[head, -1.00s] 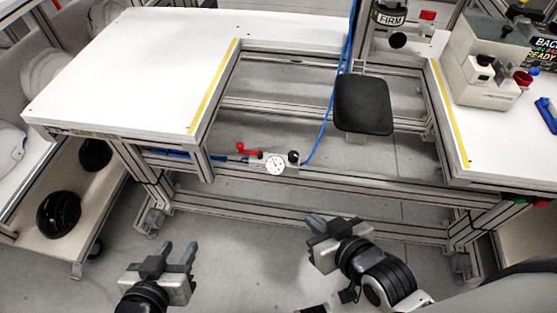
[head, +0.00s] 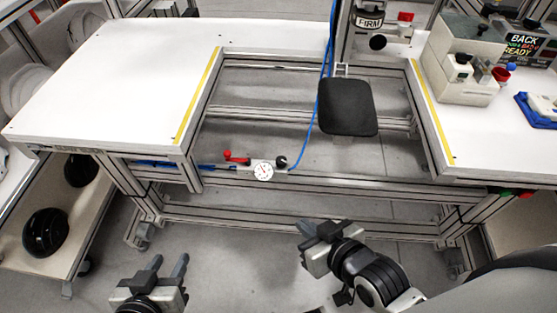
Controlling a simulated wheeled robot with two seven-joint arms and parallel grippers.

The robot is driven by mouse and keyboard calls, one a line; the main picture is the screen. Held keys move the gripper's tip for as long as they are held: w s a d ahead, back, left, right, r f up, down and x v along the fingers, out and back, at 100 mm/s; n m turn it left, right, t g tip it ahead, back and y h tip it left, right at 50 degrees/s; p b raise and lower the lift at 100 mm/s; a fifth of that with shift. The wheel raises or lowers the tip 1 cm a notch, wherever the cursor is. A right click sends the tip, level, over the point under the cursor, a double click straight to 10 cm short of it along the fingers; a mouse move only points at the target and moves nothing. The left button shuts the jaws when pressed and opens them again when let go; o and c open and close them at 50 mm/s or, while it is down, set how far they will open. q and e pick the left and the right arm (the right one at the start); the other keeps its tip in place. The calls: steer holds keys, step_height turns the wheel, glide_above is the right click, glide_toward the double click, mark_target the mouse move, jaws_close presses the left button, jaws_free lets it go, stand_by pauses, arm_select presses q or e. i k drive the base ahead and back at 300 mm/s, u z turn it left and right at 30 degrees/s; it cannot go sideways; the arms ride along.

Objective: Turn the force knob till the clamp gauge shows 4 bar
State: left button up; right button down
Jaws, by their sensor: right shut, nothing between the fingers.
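A small round white gauge (head: 263,170) sits on the front rail of the bench frame, below the gap between the two white tops. Its needle is too small to read. A black knob (head: 281,161) is at its right and a red lever (head: 236,157) at its left. Another black knob (head: 378,42) sits under a "FIRM" label on the upright post; which knob is the force knob I cannot tell. My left gripper (head: 169,266) is open and empty, low at the left. My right gripper (head: 306,230) is shut and empty, below and right of the gauge, apart from it.
A black pad (head: 347,106) hangs in the gap in front of the post. A blue hose (head: 312,120) runs down to the gauge unit. A grey box with knobs (head: 459,70) stands on the right top. Black helmet shells (head: 45,232) lie on the lower left shelf. Floor before the bench is clear.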

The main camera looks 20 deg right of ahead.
mark_target(281, 161)
steer(key=z, duration=0.6)
steer(key=k, duration=0.3)
steer(key=u, duration=1.35)
steer(key=i, duration=1.05)
steer(key=z, duration=1.05)
